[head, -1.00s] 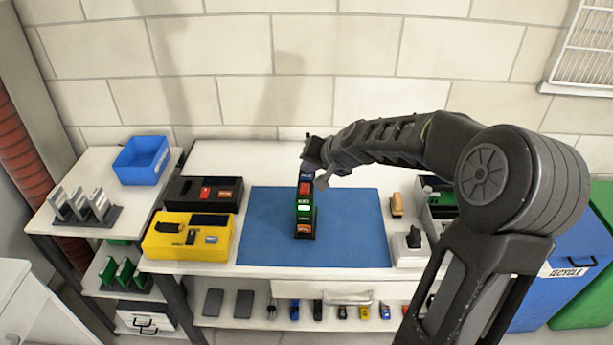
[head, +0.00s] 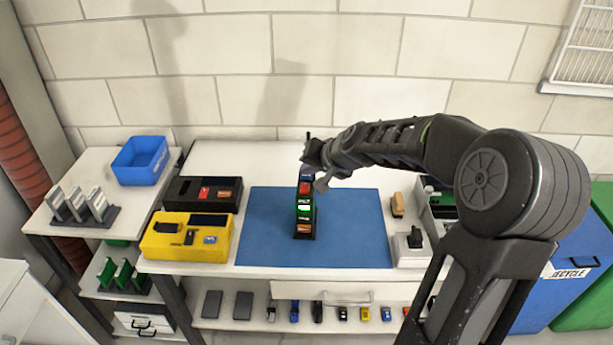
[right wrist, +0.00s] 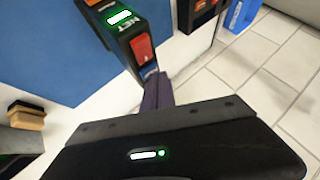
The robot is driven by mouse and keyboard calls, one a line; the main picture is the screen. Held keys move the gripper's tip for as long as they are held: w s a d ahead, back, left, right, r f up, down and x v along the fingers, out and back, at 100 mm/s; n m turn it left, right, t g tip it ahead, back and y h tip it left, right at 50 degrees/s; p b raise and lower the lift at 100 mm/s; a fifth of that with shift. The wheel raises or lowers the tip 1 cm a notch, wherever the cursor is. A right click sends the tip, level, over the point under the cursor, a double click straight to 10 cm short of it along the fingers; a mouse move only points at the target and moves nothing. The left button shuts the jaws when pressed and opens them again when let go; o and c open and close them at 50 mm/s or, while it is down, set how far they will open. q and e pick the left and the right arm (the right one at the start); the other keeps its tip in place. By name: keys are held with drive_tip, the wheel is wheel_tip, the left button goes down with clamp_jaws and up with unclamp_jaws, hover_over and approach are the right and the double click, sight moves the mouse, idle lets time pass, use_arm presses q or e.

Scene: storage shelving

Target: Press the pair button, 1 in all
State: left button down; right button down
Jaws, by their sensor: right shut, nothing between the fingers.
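A black upright device (head: 305,228) stands on the blue mat (head: 350,230). Its face carries a lit white-green display (right wrist: 120,17), the label NET, a red switch (right wrist: 142,48) and a blue button (right wrist: 149,71) at the far end. I cannot read a pair label. My right gripper (head: 309,167) is shut and empty, just over the device's far end. In the right wrist view its dark purplish fingers (right wrist: 157,92) reach to the blue button's end; I cannot tell whether they touch it. My left gripper is out of view.
A yellow box (head: 158,244) and a black box (head: 180,193) stand left of the mat. A blue bin (head: 140,160) is on the left table. A grey device (head: 413,243) and a wooden-looking block (head: 397,204) stand at right. The mat around the device is clear.

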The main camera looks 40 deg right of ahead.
sight(309, 178)
drive_tip(key=shift+f, duration=0.25)
drive_tip(key=shift+r, duration=0.15)
idle(0.4)
drive_tip(key=shift+r+p, duration=0.3)
drive_tip(key=shift+r, duration=0.35)
wheel_tip(309, 178, up, 5)
drive_tip(key=p, duration=0.4)
idle(1.0)
